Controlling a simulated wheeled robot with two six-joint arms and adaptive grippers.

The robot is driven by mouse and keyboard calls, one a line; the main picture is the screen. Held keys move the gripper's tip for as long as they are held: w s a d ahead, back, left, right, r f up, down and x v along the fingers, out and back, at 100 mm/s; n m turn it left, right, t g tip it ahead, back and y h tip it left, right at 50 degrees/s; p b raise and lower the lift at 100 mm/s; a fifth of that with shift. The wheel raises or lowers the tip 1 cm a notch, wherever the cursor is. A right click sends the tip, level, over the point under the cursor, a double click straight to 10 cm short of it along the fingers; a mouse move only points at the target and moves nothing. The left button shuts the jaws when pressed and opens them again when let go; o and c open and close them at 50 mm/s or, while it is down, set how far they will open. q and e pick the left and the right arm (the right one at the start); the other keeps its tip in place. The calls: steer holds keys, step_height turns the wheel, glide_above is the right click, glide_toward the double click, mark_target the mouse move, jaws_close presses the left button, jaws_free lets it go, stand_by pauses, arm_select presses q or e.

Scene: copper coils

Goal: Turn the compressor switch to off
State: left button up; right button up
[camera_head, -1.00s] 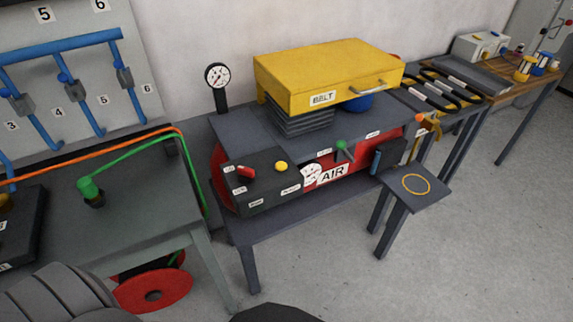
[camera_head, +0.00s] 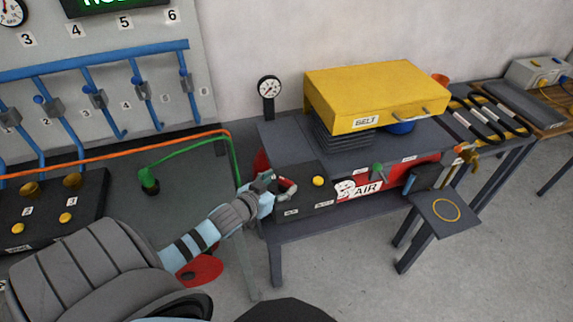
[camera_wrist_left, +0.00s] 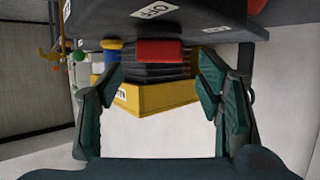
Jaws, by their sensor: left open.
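My left gripper (camera_head: 283,187) is at the box's left part and hides most of the red switch there. In the left wrist view, the red switch (camera_wrist_left: 159,50) lies ahead between the two open fingers (camera_wrist_left: 157,95), beyond their tips, with clear space on each side. A white label reading OFF (camera_wrist_left: 155,10) is beside it, seen turned. Contact with the switch does not show. My right gripper is not in view.
A yellow BELT box (camera_head: 375,95) stands on the bench above the tank, with a gauge (camera_head: 270,88) at left. A small stand (camera_head: 445,211) with a yellow ring is at right. Orange and green hoses run at left.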

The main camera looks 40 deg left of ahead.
mark_target(286, 180)
arm_select(q)
steer(key=b+x, duration=0.1)
steer(key=x, duration=0.2)
steer(key=shift+w+f, duration=0.25)
steer(key=shift+f, duration=0.1)
steer(key=shift+w, duration=0.45)
steer(key=shift+a, duration=0.1)
steer(key=shift+c, duration=0.7)
steer(key=c, duration=1)
steer(key=shift+c, duration=0.2)
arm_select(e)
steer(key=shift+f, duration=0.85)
